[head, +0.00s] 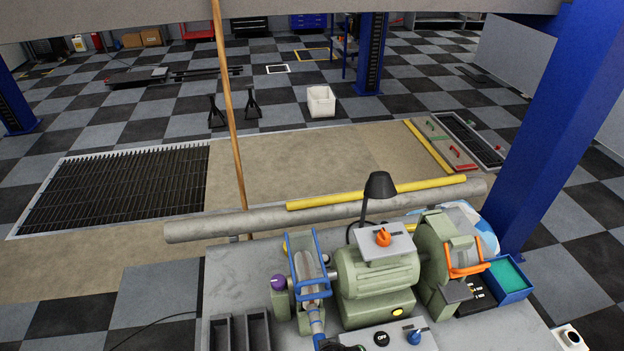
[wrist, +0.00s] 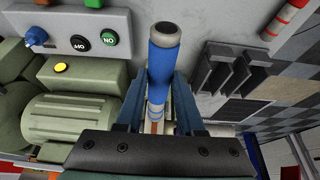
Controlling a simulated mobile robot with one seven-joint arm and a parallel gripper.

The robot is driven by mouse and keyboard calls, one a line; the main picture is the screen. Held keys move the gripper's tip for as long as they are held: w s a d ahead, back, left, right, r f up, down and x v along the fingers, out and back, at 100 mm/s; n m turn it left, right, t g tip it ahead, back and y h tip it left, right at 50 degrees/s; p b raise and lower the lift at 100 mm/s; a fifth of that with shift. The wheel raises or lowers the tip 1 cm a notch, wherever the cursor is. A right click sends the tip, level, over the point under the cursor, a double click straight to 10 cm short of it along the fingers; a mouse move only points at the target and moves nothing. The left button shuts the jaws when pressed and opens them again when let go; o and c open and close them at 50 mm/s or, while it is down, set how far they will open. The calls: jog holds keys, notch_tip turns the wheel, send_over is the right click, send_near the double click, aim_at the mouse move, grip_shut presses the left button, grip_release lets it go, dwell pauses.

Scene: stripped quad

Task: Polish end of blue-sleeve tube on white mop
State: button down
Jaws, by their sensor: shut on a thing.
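The blue-sleeve tube (wrist: 163,62) is held between the two fingers of my gripper (wrist: 157,108). In the wrist view its open grey end points to the top of the picture; its other end is hidden behind the gripper. In the head view the tube (head: 316,318) reaches up from the bottom edge towards the white mop (head: 308,268), a pale wheel inside a blue guard at the machine's left. The tube's far end is close to the mop's lower front; I cannot tell whether they touch. My gripper is barely visible in the head view.
The green motor (head: 377,278) stands right of the mop, with an orange-guarded wheel (head: 462,262) beyond. A control box (head: 385,338) with a blue knob is in front. Black trays (head: 240,332) lie to the left. A blue post (head: 560,110) rises at the right.

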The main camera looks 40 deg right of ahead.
jog(key=shift+r, duration=0.1)
dwell(0.8)
jog(key=shift+s+a+r+p, duration=0.1)
jog(key=shift+s+p, duration=0.05)
jog(key=shift+p, duration=0.4)
jog(key=s+a+p, duration=0.1)
jog(key=s+p, duration=0.1)
jog(key=s, duration=0.1)
jog(key=s+a+p, duration=0.1)
jog(key=shift+s+a+r, duration=0.2)
jog(key=shift+a+r, duration=0.15)
jog(key=shift+s+a+p, duration=0.35)
jog(key=shift+s+p, duration=0.15)
jog(key=shift+s, duration=0.1)
